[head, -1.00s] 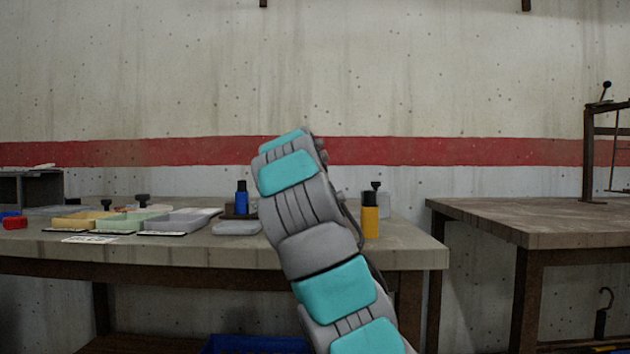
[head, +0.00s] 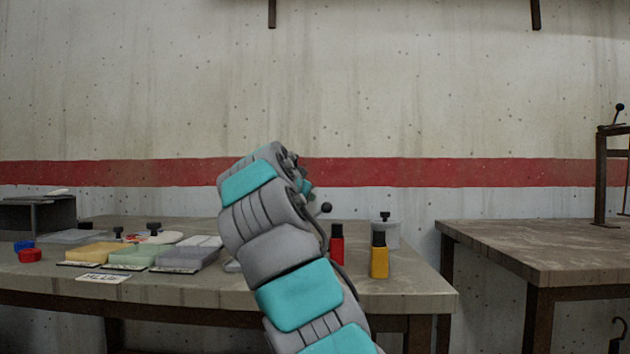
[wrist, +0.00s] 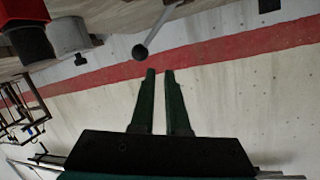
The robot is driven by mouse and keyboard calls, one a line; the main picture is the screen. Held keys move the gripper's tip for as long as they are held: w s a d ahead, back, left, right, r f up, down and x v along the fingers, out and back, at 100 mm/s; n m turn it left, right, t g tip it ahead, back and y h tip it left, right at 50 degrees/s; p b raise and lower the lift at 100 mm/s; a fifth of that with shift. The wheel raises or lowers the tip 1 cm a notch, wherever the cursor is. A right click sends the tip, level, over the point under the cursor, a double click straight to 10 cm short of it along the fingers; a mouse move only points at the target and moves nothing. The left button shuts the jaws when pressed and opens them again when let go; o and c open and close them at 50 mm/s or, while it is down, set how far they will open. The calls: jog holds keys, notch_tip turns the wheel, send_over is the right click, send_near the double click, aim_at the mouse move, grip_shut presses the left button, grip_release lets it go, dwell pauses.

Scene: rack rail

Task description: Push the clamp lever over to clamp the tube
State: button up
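The clamp lever shows in the wrist view as a thin grey rod (wrist: 162,22) ending in a black ball knob (wrist: 139,52). The knob (head: 326,207) also shows in the head view, just right of my arm. My gripper (wrist: 159,71) has two dark green fingers with a narrow gap between them and nothing in the gap. In the wrist view its fingertips lie just below and right of the knob, and seem apart from it. The clamp's body and the tube cannot be made out; my arm covers that part of the bench in the head view.
A red bottle (head: 336,245), a yellow bottle (head: 379,258) and a pale container with a black knob (head: 386,234) stand right of my arm. Shallow trays (head: 128,257) lie at the left of the bench (head: 200,288). A second table (head: 540,245) stands at the right.

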jog(key=a+r+n+p, duration=0.1)
jog(key=n+p, duration=0.1)
jog(key=n, duration=0.1)
jog(key=s+a+r+n+p, duration=0.1)
jog(key=r+n+p, duration=0.1)
jog(key=n, duration=0.1)
jog(key=a+r+n+g+h+p, duration=0.1)
jog(key=n+p, duration=0.1)
jog(key=n, duration=0.1)
jog(key=shift+s+a+r+n, duration=0.2)
jog(key=shift+s+a+n, duration=0.15)
jog(key=shift+n, duration=0.05)
grip_shut()
jog(key=n+p, duration=0.3)
send_over(311, 219)
jog(key=a, duration=0.1)
jog(key=shift+f, duration=1.8)
jog(key=shift+s+d+f+b, duration=0.3)
jog(key=shift+d+f, duration=0.2)
jog(key=shift+f, duration=0.05)
jog(key=shift+s+d+f+b, duration=0.25)
jog(key=shift+s+d+f, duration=0.05)
jog(key=shift+d+f, duration=0.2)
